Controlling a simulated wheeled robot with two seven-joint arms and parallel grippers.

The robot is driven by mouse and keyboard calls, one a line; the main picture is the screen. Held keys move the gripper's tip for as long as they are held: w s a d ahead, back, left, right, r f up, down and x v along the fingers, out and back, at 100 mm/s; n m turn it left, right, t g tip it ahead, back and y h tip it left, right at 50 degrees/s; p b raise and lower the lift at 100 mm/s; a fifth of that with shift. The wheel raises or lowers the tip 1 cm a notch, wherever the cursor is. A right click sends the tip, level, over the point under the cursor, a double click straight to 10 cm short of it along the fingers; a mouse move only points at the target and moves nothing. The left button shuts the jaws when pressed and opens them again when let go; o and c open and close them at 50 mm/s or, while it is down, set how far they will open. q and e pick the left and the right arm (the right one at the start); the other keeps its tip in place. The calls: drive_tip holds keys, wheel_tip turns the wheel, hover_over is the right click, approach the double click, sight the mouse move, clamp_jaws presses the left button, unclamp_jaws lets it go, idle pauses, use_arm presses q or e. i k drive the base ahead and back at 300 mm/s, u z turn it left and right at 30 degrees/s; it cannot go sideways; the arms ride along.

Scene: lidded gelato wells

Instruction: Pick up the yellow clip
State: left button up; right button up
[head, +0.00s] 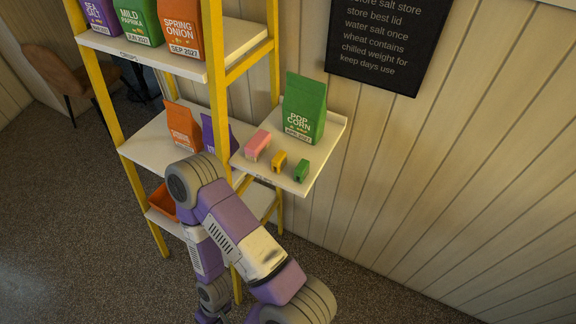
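The yellow clip (279,162) sits on a small white side shelf (322,150) fixed to the yellow-framed rack. It stands between a larger pink clip (257,145) on its left and a green clip (301,171) on its right, with small gaps between them. One of my purple and white arms rises from the bottom edge, bends at the middle of the rack and drops back toward the bottom edge. Its gripper does not show clearly in the picture, and my other gripper is out of view. No gripper is at the clips.
A green popcorn bag (305,108) stands behind the clips. More bags, including the spring onion bag (181,28), fill the top shelf. A black sign (378,40) hangs on the wall.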

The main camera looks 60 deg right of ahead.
sight(280, 160)
drive_tip(key=k, duration=0.65)
drive_tip(key=z, duration=1.35)
drive_tip(key=i, duration=0.5)
